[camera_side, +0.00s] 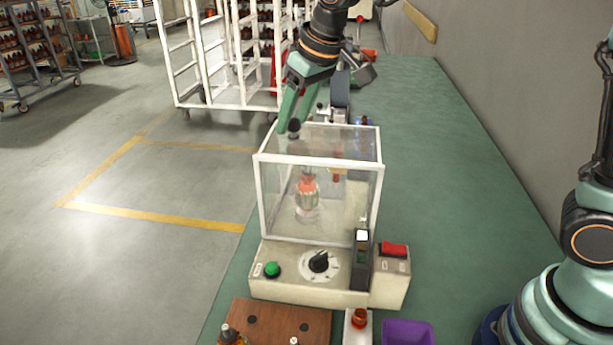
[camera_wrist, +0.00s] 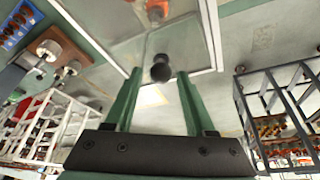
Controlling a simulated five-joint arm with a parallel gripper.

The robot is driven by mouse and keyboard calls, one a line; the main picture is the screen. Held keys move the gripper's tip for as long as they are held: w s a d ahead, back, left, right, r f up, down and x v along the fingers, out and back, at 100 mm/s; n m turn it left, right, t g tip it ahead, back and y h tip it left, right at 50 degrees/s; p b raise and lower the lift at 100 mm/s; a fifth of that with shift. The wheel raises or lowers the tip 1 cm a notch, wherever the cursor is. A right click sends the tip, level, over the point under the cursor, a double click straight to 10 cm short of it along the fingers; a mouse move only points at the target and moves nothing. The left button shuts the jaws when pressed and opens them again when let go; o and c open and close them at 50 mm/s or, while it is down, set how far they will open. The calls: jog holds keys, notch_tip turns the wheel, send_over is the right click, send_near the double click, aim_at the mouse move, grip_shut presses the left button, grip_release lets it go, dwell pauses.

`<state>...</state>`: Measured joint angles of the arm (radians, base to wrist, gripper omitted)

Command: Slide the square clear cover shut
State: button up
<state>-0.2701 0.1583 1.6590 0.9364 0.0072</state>
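The square clear cover (camera_side: 283,200) has a white frame and stands over the winding machine (camera_side: 305,283). A round dark knob (camera_side: 294,126) sits near the cover's far left top edge; it also shows in the wrist view (camera_wrist: 160,67). My gripper (camera_side: 288,122) points down at the knob. In the wrist view my gripper (camera_wrist: 159,73) has its green fingers apart, one on each side of the knob, with gaps visible. An orange and silver armature (camera_side: 307,190) stands behind the clear pane. I cannot tell how far the cover is shut.
The machine front has a green button (camera_side: 271,269), a black dial (camera_side: 319,261) and a red switch (camera_side: 394,249). A brown board (camera_side: 277,322) and a purple bin (camera_side: 408,332) lie in front. The green bench (camera_side: 450,190) is clear to the right. A white cart (camera_side: 215,60) stands behind.

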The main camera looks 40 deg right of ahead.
jog(key=shift+r, duration=0.1)
dwell(0.3)
jog(key=shift+r, duration=2.9)
jog(key=shift+s+d, duration=0.1)
jog(key=shift+m+t+h, duration=0.3)
jog(key=shift+m+t, duration=0.1)
jog(key=shift+m, duration=0.3)
jog(key=s+d, duration=0.2)
jog(key=s, duration=0.1)
jog(key=s+d, duration=0.2)
jog(key=d, duration=0.1)
jog(key=s+d+f, duration=0.1)
jog(key=s+d, duration=0.1)
jog(key=s, duration=0.1)
jog(key=shift+s+d, duration=0.25)
jog(key=shift+s, duration=0.05)
jog(key=s+d+f+m, duration=0.1)
jog(key=s+d+f, duration=0.4)
jog(key=s, duration=0.4)
jog(key=shift+s+f+m+t+h, duration=0.2)
jog(key=shift+f+m+t+h, duration=0.1)
jog(key=shift+f, duration=0.55)
jog(key=shift+d, duration=0.1)
